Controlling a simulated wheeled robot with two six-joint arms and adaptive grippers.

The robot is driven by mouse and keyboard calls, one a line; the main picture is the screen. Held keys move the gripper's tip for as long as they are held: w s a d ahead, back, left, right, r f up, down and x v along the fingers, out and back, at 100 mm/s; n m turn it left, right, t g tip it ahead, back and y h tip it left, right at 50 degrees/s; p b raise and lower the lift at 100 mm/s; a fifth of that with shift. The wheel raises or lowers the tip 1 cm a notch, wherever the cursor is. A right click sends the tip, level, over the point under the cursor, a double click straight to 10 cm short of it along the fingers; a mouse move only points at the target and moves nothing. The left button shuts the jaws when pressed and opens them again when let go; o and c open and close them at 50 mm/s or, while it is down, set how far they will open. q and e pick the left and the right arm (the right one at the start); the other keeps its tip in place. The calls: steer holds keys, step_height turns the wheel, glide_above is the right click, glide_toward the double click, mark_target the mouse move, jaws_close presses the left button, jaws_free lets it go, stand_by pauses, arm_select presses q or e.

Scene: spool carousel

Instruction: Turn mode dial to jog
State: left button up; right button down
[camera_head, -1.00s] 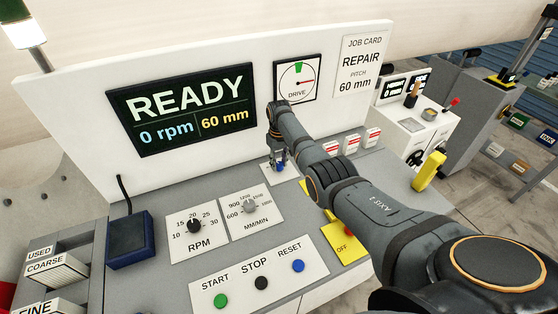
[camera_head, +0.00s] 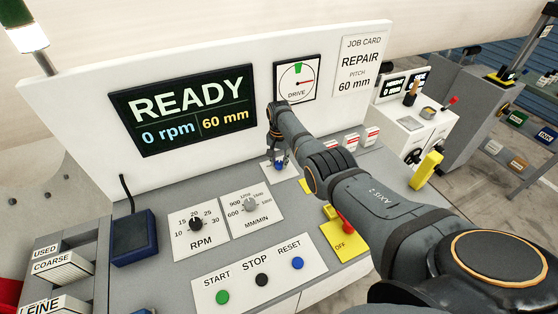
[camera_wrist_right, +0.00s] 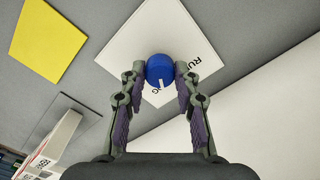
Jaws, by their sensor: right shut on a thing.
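The mode dial is a round blue knob (camera_wrist_right: 160,70) with a short white mark on its lower edge in the right wrist view. It sits on a white label plate (camera_wrist_right: 125,45) whose lettering is partly hidden; "RU" and a "G" show beside the knob. My right gripper (camera_wrist_right: 160,82) has a finger on each side of the knob and is shut on it. In the head view the same gripper (camera_head: 279,158) reaches down to the plate below the drive gauge, and little of the knob shows. My left gripper is not in view.
RPM (camera_head: 195,224) and MM/MIN (camera_head: 250,205) dials lie left of the mode dial. START, STOP and RESET buttons (camera_head: 262,280) are in front. A yellow OFF plate (camera_head: 345,247) with a red handle is beside my right arm. The display (camera_head: 185,108) reads READY, 0 rpm, 60 mm.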

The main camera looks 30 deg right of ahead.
mark_target(279, 163)
steer(key=shift+m, duration=0.8)
steer(key=c, duration=1)
jaws_free()
steer(key=shift+r, duration=0.1)
step_height(279, 163, up, 12)
steer(key=shift+f, duration=0.1)
